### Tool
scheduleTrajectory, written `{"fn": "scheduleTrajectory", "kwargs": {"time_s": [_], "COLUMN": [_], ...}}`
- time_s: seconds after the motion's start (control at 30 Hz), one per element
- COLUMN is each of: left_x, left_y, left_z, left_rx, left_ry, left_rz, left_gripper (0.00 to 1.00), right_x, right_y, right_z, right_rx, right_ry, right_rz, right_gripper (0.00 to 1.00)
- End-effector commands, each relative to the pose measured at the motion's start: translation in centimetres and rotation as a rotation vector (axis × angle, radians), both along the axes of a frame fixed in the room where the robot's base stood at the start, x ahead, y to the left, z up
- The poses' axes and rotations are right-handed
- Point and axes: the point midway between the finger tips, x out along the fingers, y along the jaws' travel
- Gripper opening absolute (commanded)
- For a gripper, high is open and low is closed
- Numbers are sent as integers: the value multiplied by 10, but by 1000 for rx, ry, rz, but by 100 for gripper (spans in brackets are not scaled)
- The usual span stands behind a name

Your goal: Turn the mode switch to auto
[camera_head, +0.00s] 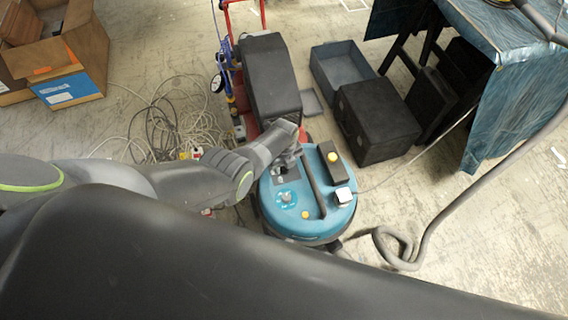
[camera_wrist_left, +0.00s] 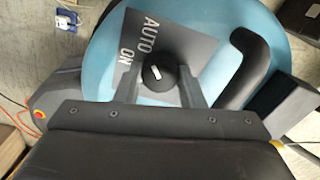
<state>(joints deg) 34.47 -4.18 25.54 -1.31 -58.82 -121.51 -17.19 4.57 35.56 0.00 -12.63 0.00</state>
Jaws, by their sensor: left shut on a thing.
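The mode switch is a round black knob (camera_wrist_left: 155,80) with a short white mark, on a grey plate (camera_wrist_left: 185,43) lettered AUTO and ON. The plate sits on top of a round blue machine (camera_head: 318,226). In the head view the gripper hides the knob. My right gripper is not in view.
A dark handle (camera_wrist_left: 250,68) rises beside the plate. A black case (camera_head: 270,80) on a red trolley stands behind the machine. Tangled cables (camera_head: 170,115) lie left. A black box (camera_head: 375,120) and a grey hose (camera_head: 440,215) are right. Floor at lower right is mostly clear.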

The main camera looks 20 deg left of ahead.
Motion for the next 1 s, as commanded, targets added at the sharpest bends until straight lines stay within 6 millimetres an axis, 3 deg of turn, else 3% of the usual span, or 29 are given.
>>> {"fn": "scheduleTrajectory", "kwargs": {"time_s": [0.4,0.93,0.97,1.0], "left_x": [0,0,0,0], "left_y": [-1,-1,-1,-1], "left_z": [0,0,0,0], "left_rx": [-2,-2,-2,-2], "left_ry": [1,1,1,1], "left_rz": [-177,-199,-199,-199], "left_gripper": [13,13,38,44], "right_x": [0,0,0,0], "right_y": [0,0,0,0], "right_z": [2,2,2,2], "right_rx": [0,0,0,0], "right_ry": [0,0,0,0], "right_rz": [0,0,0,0], "right_gripper": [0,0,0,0]}}
